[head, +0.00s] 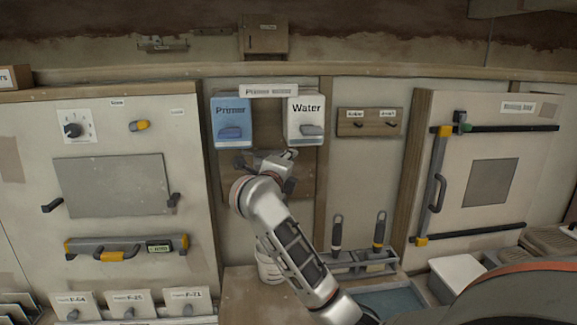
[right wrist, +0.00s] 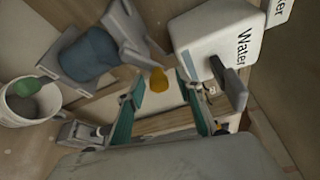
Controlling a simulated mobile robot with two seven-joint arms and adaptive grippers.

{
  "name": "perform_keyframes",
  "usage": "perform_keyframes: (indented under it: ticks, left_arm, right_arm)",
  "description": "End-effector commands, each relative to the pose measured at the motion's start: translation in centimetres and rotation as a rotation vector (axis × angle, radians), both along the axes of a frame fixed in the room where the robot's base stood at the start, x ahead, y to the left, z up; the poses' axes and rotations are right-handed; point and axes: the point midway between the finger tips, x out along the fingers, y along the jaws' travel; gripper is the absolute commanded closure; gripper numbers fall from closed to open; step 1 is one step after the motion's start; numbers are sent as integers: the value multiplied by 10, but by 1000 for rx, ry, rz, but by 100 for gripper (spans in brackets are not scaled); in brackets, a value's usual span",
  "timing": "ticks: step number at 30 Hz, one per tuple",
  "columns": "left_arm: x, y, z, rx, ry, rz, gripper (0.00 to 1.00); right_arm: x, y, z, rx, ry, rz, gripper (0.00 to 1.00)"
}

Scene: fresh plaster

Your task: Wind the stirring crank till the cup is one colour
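In the head view my right arm reaches up from the lower right, and my right gripper (head: 275,165) is at the mount below the Primer and Water dispensers. In the right wrist view its two teal-padded fingers (right wrist: 160,105) are spread apart. A yellow knob (right wrist: 158,80), perhaps the crank's handle, shows between or just beyond the fingertips; contact cannot be told. A blue cup-like thing (right wrist: 88,55) sits between grey brackets beside it. Its inside and colour mix are not visible. My left gripper is not in view.
The Primer dispenser (head: 231,119) and Water dispenser (head: 305,119) hang above; the Water box (right wrist: 215,40) is close to my right fingers. A white bucket (right wrist: 25,103) with something green inside stands below. A rack with two handled tools (head: 358,262) is at the right.

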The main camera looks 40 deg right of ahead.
Motion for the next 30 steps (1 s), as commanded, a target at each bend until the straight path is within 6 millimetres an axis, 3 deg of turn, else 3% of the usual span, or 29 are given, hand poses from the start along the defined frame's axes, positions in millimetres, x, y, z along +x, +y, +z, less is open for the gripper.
perform_keyframes:
  ticks: [5,21,30]
  left_arm:
    - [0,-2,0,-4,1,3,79]
    - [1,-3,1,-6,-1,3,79]
    - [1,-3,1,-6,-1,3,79]
  right_arm:
    - [-6,10,1,1,-1,3,64]
    - [-63,87,10,2,-1,2,64]
    - [-72,96,12,0,0,0,64]
